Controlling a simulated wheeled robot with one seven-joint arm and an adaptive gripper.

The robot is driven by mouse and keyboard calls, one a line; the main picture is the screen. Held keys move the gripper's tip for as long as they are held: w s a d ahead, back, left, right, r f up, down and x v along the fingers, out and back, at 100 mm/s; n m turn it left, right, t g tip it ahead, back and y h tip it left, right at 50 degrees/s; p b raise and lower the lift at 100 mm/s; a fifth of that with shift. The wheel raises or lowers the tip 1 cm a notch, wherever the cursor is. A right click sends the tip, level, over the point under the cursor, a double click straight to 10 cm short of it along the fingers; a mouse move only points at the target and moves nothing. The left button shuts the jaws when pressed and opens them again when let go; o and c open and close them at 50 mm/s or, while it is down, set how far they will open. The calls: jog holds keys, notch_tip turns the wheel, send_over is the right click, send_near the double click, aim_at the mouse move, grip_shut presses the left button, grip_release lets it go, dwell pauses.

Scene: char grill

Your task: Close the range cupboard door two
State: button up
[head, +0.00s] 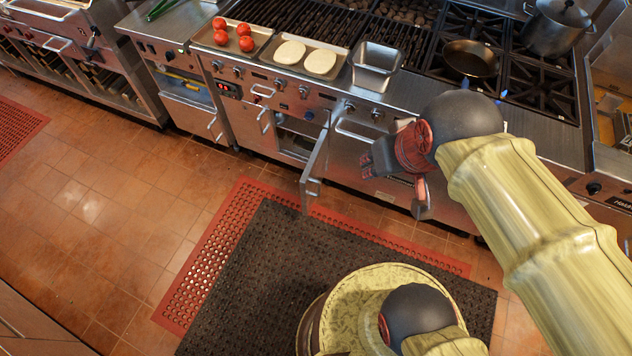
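A steel cupboard door (313,178) on the front of the range stands swung out, nearly edge-on to me, with its handle on the outer end. The cupboard opening (297,140) shows to the left of this door, under the control knobs. My gripper (388,182) is to the right of the open door, in front of the range and apart from the door. Its fingers are dark and partly hidden by the red wrist, so I cannot tell whether they are open or shut. I see nothing held in it.
Trays with tomatoes (234,37) and pale patties (304,58), and a steel pan (376,66), sit on the range top. A frying pan (470,59) and a pot (556,26) are on the burners. A red-edged mat (230,250) lies on clear floor before the range.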

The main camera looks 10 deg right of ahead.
jog(key=f+g, duration=0.1)
jog(key=f, duration=0.1)
jog(key=w+d+f+g, duration=0.1)
jog(key=f, duration=0.2)
jog(key=d+f+m+g, duration=0.1)
jog(key=f, duration=0.2)
jog(key=shift+w+d+f, duration=0.1)
jog(key=shift+w, duration=0.25)
jog(key=c, duration=0.4)
jog(key=f+g, duration=0.1)
jog(key=f, duration=0.1)
jog(key=w+f+m+y, duration=0.1)
jog(key=f, duration=0.1)
jog(key=w+f+m+g, duration=0.1)
jog(key=f, duration=0.2)
jog(key=shift+g+y+b, duration=0.3)
jog(key=shift+y, duration=0.1)
grip_shut()
jog(key=m+t+y+b, duration=0.4)
jog(key=m+t+y, duration=0.15)
jog(key=m, duration=1.55)
send_near(306, 188)
jog(key=shift+y, duration=0.25)
jog(key=shift+x, duration=2.05)
